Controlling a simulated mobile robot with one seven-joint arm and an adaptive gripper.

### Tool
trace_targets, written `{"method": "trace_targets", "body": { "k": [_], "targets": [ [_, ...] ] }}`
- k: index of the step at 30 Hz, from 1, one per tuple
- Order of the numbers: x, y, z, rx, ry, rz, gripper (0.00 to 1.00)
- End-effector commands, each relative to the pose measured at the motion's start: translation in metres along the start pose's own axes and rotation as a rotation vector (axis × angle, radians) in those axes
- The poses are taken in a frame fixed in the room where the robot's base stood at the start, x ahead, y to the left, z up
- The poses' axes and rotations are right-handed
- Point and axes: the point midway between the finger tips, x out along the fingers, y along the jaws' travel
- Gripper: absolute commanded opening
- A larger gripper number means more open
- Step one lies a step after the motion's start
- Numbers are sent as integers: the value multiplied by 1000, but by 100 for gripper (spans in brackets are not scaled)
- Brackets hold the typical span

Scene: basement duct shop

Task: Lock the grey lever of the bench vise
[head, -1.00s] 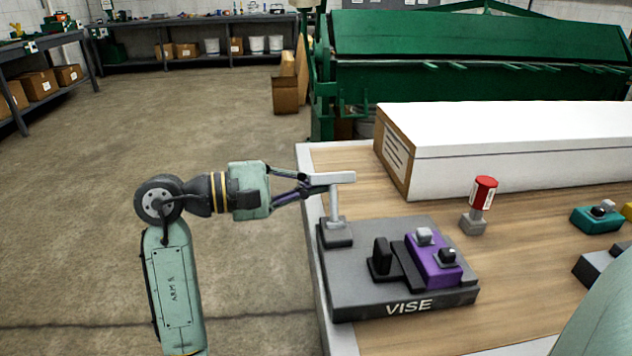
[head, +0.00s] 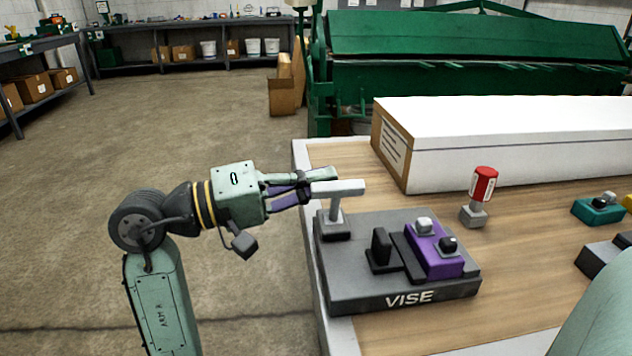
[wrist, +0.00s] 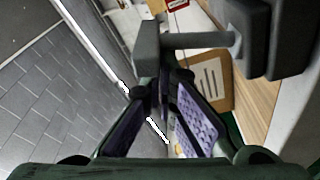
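The grey lever (head: 338,188) is a T-shaped handle on a short post, standing on a dark block at the back left corner of the vise (head: 395,297). Its post leans slightly right. My gripper (head: 311,186) reaches it from the left, and its fingers close around the left end of the crossbar. The vise base also carries a black upright jaw (head: 381,248) and a purple block (head: 433,248) with small grey and black parts.
A long white box (head: 500,140) lies behind the vise on the wooden bench. A red-topped tool (head: 484,185) stands right of the vise, and a teal block (head: 598,211) sits farther right. Open floor (head: 200,130) lies to the left.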

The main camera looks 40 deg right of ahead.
Motion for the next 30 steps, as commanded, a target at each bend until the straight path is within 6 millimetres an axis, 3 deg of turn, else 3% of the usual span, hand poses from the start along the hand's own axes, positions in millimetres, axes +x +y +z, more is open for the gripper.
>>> {"method": "trace_targets", "body": {
  "k": [12,30],
  "targets": [
    [-2,4,14,169,-1,31,0],
    [-2,5,14,187,-1,34,0]
  ]
}}
